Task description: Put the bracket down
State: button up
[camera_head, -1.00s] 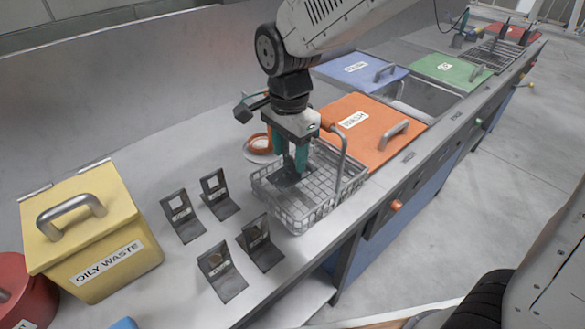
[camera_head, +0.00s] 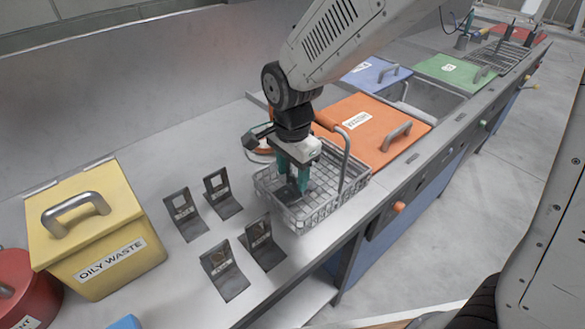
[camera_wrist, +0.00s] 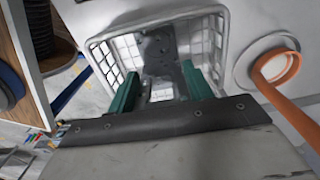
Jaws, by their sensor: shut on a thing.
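My gripper (camera_head: 296,188) points down into a wire basket (camera_head: 325,214) on the steel counter. Its teal fingers are shut on a dark bracket (camera_head: 285,195), which is inside the basket walls, low down. The wrist view shows the dark bracket (camera_wrist: 160,48) beyond the gripper fingers (camera_wrist: 160,84), with the pale basket rim (camera_wrist: 222,20) around them. I cannot tell whether the bracket touches the basket floor. Several similar dark brackets, including one near the back (camera_head: 222,194) and one near the front (camera_head: 224,270), stand on the counter left of the basket.
The basket's tall grey handle (camera_head: 346,160) rises close to the right of my gripper. An orange-lidded tank (camera_head: 372,130) lies behind it. A yellow oily waste bin (camera_head: 95,235) stands at left. An orange ring-shaped item (camera_wrist: 277,66) lies beside the basket.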

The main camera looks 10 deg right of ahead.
jog(key=shift+f, duration=0.15)
jog(key=o, duration=1.4)
jog(key=shift+c, duration=0.2)
notch_tip(320, 180, up, 13)
jog(key=s+d+r+n+t, duration=0.1)
jog(key=s+d+r+n, duration=0.1)
jog(key=s+d+n, duration=0.9)
jog(key=s+d, duration=0.8)
jog(key=d, duration=0.2)
jog(key=shift+s, duration=0.25)
